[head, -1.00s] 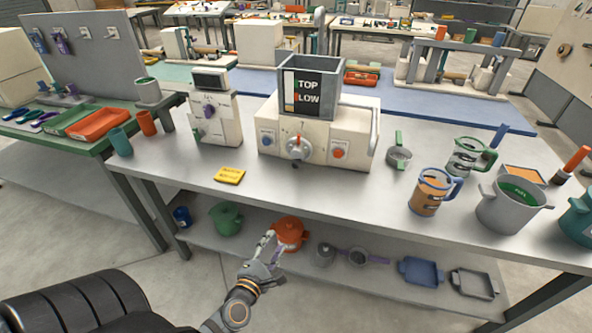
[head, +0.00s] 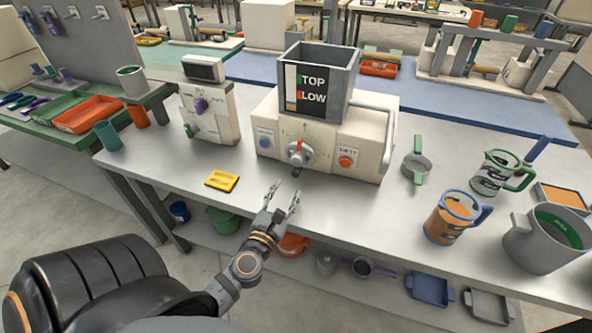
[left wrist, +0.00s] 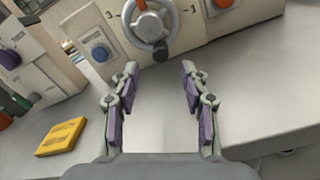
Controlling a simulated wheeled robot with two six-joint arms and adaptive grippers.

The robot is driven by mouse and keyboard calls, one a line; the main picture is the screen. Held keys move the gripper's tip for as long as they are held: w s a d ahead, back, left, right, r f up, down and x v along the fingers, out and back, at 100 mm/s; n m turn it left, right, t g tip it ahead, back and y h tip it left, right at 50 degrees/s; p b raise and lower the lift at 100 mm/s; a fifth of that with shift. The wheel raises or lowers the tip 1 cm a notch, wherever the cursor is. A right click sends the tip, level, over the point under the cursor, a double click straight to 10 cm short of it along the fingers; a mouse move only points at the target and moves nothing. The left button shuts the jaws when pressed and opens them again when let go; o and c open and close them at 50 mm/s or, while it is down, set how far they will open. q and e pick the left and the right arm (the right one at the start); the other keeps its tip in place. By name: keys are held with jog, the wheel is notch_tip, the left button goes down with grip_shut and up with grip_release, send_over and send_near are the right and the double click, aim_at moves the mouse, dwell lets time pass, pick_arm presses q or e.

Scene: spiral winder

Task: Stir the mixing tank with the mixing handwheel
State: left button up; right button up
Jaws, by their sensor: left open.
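The mixing tank (head: 345,73) is a grey open-topped box with TOP and LOW marks on its front panel, set on a cream machine body (head: 271,116). The mixing handwheel (head: 296,154) is a small grey wheel on the machine's front; an orange part shows above its centre. In the left wrist view the handwheel (left wrist: 150,27) stands ahead, near the top, with numbers beside it. My left gripper (head: 284,191) is open and empty, below and in front of the handwheel, apart from it. Its two fingers (left wrist: 160,88) are spread in the left wrist view. My right gripper is not in view.
A blue button (head: 264,138) and an orange button (head: 345,162) flank the handwheel. A yellow block (head: 222,180) lies on the bench to the left. A second machine (head: 208,105) stands at left. Jugs and a pot (head: 530,250) stand at right. Bench front is mostly clear.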

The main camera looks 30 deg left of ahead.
aim_at(295, 175)
pick_arm(q)
jog(key=p+x, duration=0.1)
jog(key=x, duration=0.3)
jog(key=shift+w+r, duration=0.1)
jog(key=shift+w, duration=0.1)
jog(key=x, duration=0.3)
jog(key=shift+w, duration=0.3)
jog(key=shift+a, duration=0.1)
jog(key=shift+c, duration=0.2)
jog(key=c, duration=0.5)
grip_shut()
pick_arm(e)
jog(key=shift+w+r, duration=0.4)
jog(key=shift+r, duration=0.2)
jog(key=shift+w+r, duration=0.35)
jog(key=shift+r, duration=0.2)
